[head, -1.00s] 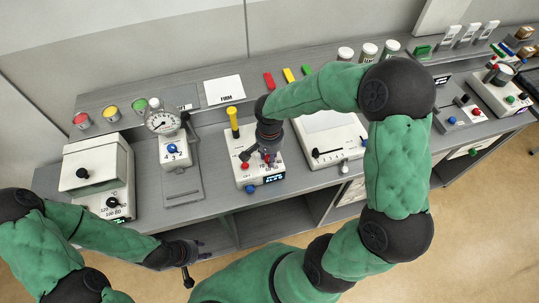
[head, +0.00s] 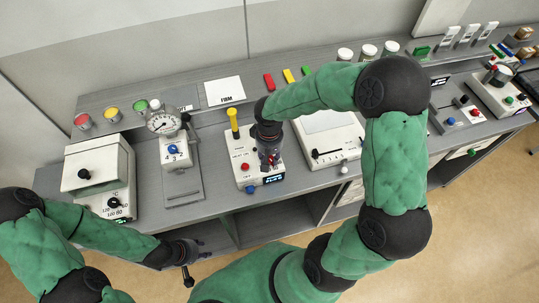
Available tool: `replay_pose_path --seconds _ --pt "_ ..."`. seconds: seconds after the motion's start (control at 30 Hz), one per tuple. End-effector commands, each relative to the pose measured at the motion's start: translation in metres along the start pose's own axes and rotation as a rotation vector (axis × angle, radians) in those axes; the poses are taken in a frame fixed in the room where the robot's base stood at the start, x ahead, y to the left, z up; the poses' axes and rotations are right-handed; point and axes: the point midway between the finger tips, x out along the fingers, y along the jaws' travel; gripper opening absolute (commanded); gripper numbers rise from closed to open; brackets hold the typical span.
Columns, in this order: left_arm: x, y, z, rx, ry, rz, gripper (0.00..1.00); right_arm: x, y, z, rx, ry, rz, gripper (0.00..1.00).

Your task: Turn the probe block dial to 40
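The probe block (head: 244,183) is a pale box in the middle of the bench with a yellow-topped probe (head: 233,118) upright at its back. Its front has a HEAT ON label, a red button (head: 245,167), a blue button (head: 250,189) and a small lit display (head: 274,180). My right gripper (head: 268,161) points down at the box's right part, its fingers drawn in around where the dial sits. They hide the dial and its scale, so its setting cannot be read. My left gripper (head: 198,262) hangs empty before the bench, seemingly open.
Left of the box stand a gauge stand (head: 173,152) with a round dial gauge and a lidded oven-like box (head: 98,165). A white device with a slider (head: 325,154) is close on the right. Jars and coloured blocks line the back shelf.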

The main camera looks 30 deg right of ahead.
Motion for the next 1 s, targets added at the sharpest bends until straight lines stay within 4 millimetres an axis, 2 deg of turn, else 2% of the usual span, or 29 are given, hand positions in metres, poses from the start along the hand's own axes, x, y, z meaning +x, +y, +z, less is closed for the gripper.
replay_pose_path --seconds 0.03,0.6,1.0 --pt "-0.002 0.001 0.000 0.000 0.000 0.000 0.40 -0.005 0.001 -0.006 -0.040 0.017 0.000 0.00" --pt "-0.019 0.007 0.001 0.000 0.000 0.000 0.40 -0.006 0.000 -0.006 -0.557 0.018 0.003 0.00" --pt "-0.027 0.010 0.001 0.000 0.000 0.000 0.40 -0.005 -0.001 -0.006 -0.767 0.020 0.005 0.00"
